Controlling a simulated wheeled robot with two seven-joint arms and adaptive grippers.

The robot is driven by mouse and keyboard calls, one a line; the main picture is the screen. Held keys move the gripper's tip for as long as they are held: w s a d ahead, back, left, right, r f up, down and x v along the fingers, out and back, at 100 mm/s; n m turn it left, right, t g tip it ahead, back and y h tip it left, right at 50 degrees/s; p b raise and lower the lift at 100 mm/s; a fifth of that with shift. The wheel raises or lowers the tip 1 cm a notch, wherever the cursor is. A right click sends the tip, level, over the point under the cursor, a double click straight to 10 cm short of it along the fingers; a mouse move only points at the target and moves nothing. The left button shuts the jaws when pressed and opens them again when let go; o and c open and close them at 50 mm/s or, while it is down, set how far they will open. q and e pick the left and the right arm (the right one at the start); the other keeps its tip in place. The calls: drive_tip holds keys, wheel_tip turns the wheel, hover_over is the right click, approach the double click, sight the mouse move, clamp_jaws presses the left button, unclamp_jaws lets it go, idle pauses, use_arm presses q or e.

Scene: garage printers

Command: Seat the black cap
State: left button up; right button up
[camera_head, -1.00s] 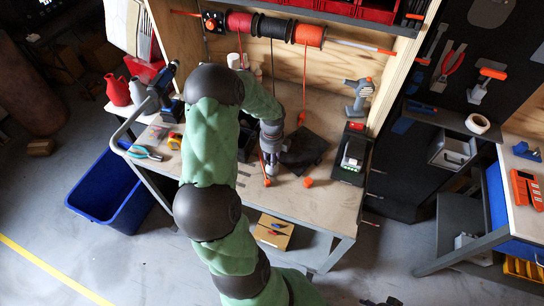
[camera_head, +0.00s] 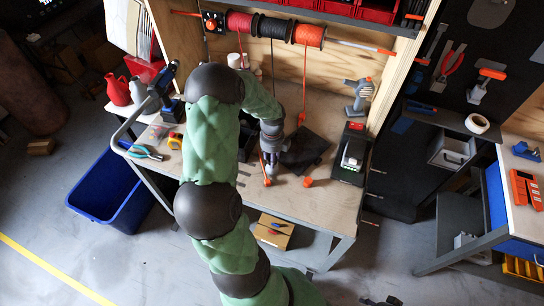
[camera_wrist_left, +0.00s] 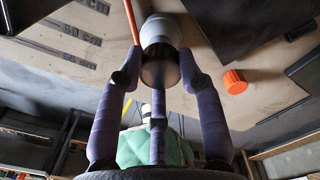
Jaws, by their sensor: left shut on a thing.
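My left gripper (camera_head: 269,166) points down at the workbench (camera_head: 325,205) in the head view, mostly hidden by its own wrist. In the left wrist view its purple fingers (camera_wrist_left: 160,80) are shut around a dark cylindrical piece, which looks like the black cap (camera_wrist_left: 160,70). A pale, rounded body (camera_wrist_left: 163,30) shows just beyond the dark piece, in line with it. I cannot tell whether the cap is seated on that body. An orange cap (camera_wrist_left: 235,82) stands apart on the bench; it also shows in the head view (camera_head: 307,182).
A dark flat panel (camera_head: 306,150) lies right of the gripper. A dark device (camera_head: 352,152) and a drill (camera_head: 360,97) stand further right. Spools (camera_head: 272,27) hang above the back. Pliers (camera_head: 146,153) lie on the left. The front right of the bench is clear.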

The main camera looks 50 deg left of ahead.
use_arm(q)
drive_tip(key=shift+f+b, duration=0.6)
drive_tip(key=shift+f, duration=0.95)
idle(0.5)
drive_tip(key=o, duration=0.8)
drive_tip(key=shift+o, duration=0.2)
wheel_tip(320, 180, up, 12)
idle(0.6)
